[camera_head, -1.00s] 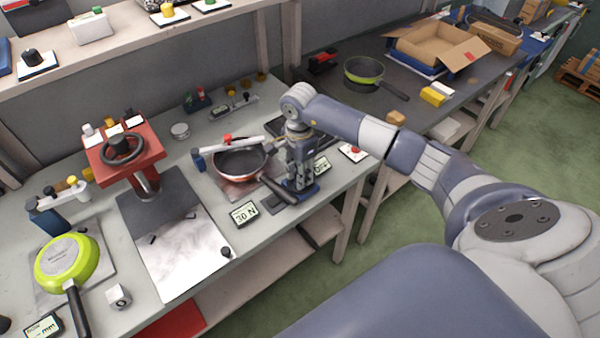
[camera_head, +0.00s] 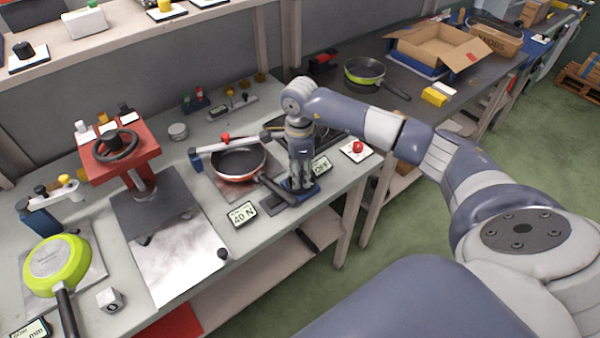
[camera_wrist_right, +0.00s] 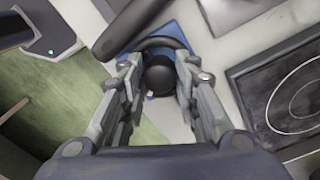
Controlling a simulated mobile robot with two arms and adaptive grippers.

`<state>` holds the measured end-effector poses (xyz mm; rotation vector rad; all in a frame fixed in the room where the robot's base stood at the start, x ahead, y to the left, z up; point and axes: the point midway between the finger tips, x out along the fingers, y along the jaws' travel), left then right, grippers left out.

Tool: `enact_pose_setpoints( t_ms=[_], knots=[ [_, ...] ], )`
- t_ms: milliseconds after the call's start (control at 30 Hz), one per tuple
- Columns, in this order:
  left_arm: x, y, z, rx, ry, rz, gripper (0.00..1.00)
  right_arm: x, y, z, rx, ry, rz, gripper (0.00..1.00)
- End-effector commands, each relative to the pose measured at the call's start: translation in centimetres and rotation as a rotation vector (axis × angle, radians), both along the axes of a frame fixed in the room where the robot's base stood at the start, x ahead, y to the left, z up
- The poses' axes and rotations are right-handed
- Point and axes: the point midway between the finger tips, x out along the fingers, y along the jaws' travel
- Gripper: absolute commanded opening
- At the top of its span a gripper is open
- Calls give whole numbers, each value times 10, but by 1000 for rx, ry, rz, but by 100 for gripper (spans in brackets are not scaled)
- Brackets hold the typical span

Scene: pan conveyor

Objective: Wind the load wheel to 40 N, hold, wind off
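My right gripper (camera_head: 302,186) points down at the blue-based load stand (camera_head: 312,192) by the pan handle. In the right wrist view its fingers (camera_wrist_right: 159,75) close around a black round knob (camera_wrist_right: 160,80) over the blue base, which I take for the load wheel's grip. The rest of the wheel is largely hidden by my gripper. The load display (camera_head: 242,214) reads 40 N. A dark pan with a red-orange outside (camera_head: 238,178) sits in the fixture, its handle toward the stand. A second display (camera_head: 321,166) is partly hidden, reading "DEF". My left gripper is out of view.
A red press with a black handwheel (camera_head: 116,147) stands to the left. A lime-green pan (camera_head: 57,264) lies upside down at the far left. A red button (camera_head: 357,147) is right of my gripper. A cardboard box (camera_head: 437,48) is on the back bench.

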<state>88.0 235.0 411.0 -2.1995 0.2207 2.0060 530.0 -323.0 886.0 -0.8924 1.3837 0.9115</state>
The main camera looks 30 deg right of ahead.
Motion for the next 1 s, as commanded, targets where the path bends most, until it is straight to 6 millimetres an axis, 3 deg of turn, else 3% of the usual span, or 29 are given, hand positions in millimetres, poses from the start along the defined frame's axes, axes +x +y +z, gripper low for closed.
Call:
enact_pose_setpoints(
  t_ms=[467,1000],
  knots=[
    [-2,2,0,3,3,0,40,1,0,5,0,-2,1,48],
    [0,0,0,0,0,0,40,3,0,105,0,-3,2,48]
  ],
)
